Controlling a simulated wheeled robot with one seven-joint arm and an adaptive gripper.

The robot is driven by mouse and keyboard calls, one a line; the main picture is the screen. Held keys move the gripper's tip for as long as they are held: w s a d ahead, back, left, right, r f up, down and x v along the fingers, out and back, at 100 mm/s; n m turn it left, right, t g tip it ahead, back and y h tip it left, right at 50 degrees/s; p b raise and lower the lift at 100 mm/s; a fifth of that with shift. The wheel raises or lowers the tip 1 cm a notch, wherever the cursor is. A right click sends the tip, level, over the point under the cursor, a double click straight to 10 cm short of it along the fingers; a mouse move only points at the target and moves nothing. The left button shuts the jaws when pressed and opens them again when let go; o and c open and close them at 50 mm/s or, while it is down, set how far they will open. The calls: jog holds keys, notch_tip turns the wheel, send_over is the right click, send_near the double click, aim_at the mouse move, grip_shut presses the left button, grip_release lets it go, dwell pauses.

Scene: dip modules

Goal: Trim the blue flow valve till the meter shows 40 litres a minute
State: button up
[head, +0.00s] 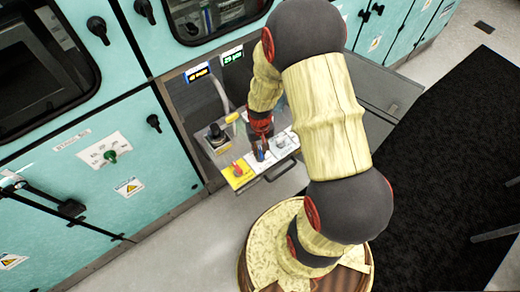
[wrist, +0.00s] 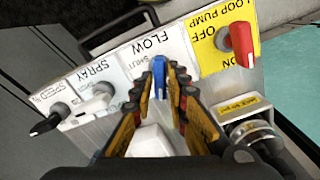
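The blue flow valve (wrist: 158,78) is a small lever knob on a white panel marked FLOW and SHUT. In the wrist view it stands between the two fingertips of my gripper (wrist: 160,92). The fingers are a little apart, with narrow gaps seeming to show beside the lever; contact is not clear. In the head view my gripper (head: 261,128) reaches down to the panel above the blue valve (head: 260,155). Two small lit displays stand behind the panel, one blue-framed (head: 198,74) and one green-framed (head: 232,56). Their digits are too small to read surely.
A red knob (wrist: 240,42) on a yellow LOOP PUMP plate sits right of the valve in the wrist view. SPRAY and SPEED controls (wrist: 58,112) are to the left. A black-topped fitting (head: 216,135) stands beside the panel. Teal cabinets (head: 150,185) line the wall.

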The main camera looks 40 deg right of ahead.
jog(key=o, duration=0.3)
notch_tip(320, 180, up, 12)
dwell(0.7)
dwell(0.4)
notch_tip(320, 180, up, 26)
jog(key=r+n+t, duration=0.1)
jog(key=n+t, duration=0.3)
jog(key=t, duration=0.2)
send_over(260, 151)
jog(key=s+a, duration=1.2)
jog(key=shift+w+f, duration=0.2)
jog(key=shift+f, duration=0.05)
jog(key=shift+c, duration=0.4)
dwell(1.6)
